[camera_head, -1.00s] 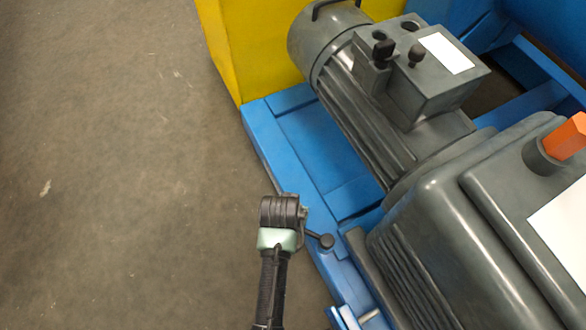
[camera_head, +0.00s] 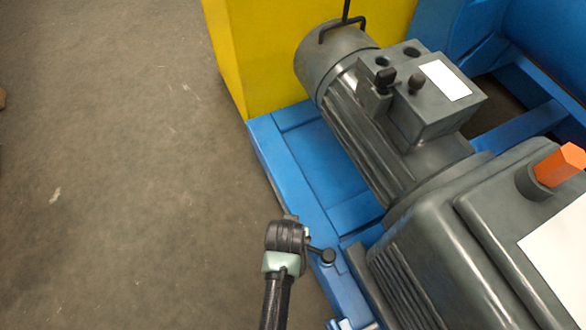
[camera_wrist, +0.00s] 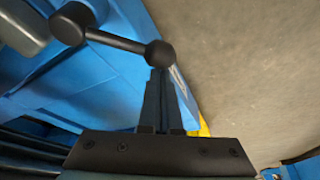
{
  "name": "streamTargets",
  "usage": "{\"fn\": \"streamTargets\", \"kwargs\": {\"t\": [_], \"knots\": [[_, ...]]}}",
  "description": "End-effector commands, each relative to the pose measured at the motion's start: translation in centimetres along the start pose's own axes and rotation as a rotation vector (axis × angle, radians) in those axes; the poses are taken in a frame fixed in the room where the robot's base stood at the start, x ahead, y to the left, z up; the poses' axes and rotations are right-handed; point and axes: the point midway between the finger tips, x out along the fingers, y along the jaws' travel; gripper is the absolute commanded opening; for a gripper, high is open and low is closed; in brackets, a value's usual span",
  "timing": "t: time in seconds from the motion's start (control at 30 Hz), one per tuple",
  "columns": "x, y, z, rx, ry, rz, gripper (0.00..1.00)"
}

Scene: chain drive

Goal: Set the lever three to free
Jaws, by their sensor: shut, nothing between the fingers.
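A black lever with a round ball knob (camera_head: 328,256) sits at the edge of the blue base frame, beside the grey gearbox. In the wrist view the lever shows as a black rod (camera_wrist: 115,40) between a larger round end at the upper left and a smaller ball over the fingertips. My gripper (camera_wrist: 159,82) is shut and empty, its tips close to the smaller ball; I cannot tell whether they touch it. In the head view my wrist (camera_head: 286,238) hides the fingers and part of the lever. No number or position marking is readable.
The grey motor (camera_head: 365,130) and gearbox (camera_head: 430,250) stand on the blue frame (camera_head: 310,165) to the right. A yellow guard (camera_head: 275,65) rises behind. An orange cap (camera_head: 560,166) tops the gearbox. Open concrete floor (camera_head: 120,180) lies to the left.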

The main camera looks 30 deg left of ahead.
Motion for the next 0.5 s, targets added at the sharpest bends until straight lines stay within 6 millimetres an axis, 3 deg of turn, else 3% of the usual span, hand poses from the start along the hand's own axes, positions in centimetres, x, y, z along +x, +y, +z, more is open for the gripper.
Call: {"fn": "streamTargets", "kwargs": {"t": [0.5], "knots": [[-1.9, -0.8, 4.0, -0.374, -0.007, -0.141, 0.0]]}}
